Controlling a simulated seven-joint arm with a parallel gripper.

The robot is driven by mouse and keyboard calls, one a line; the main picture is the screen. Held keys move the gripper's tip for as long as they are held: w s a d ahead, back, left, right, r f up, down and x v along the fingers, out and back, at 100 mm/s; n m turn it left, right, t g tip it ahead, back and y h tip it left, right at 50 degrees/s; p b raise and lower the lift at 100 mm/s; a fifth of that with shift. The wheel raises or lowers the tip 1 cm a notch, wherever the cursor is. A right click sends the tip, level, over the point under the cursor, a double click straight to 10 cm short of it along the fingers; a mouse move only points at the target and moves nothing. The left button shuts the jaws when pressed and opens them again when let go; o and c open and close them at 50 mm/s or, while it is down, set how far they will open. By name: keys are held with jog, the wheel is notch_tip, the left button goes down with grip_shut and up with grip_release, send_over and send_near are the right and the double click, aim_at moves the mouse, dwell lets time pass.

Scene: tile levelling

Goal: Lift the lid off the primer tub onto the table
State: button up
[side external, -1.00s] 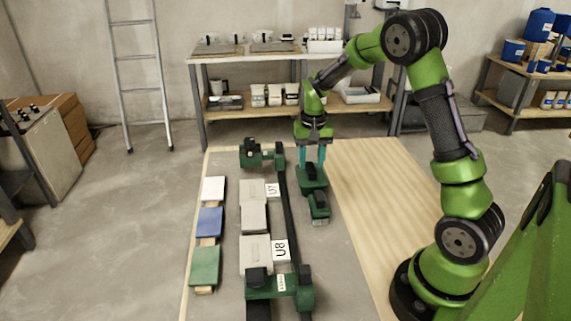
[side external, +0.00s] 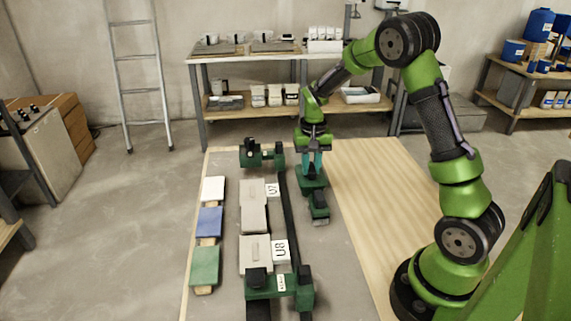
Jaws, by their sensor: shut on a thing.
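My gripper (side external: 312,163) has teal fingers and points down at the far end of the table's grey work surface. It is shut on the upper part of a dark green fixture (side external: 312,182). The fixture stands just right of the long black rail, and a second green block with a black top (side external: 320,204) is at its near side. The fingers hide part of what they grip. I cannot make out a primer tub or its lid for certain in this view.
Left of my gripper are green clamps (side external: 262,156) (side external: 279,287), a black rail (side external: 290,222), grey tiles (side external: 253,218) and cards marked U7 (side external: 272,190) and U8 (side external: 281,250). White, blue (side external: 210,221) and green samples lie further left. Bare wooden table (side external: 385,190) is at right.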

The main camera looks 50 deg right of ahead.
aim_at(313, 167)
jog(key=shift+r, duration=0.1)
jog(key=shift+r, duration=3.9)
jog(key=shift+s+d+f, duration=0.1)
jog(key=shift+d+f, duration=0.15)
jog(key=shift+f, duration=0.05)
jog(key=w+d+f, duration=0.2)
jog(key=w+d, duration=0.6)
jog(key=w, duration=0.1)
jog(key=shift+d+f, duration=0.2)
jog(key=shift+f, duration=2.9)
jog(key=shift+f, duration=1.5)
jog(key=o, duration=0.9)
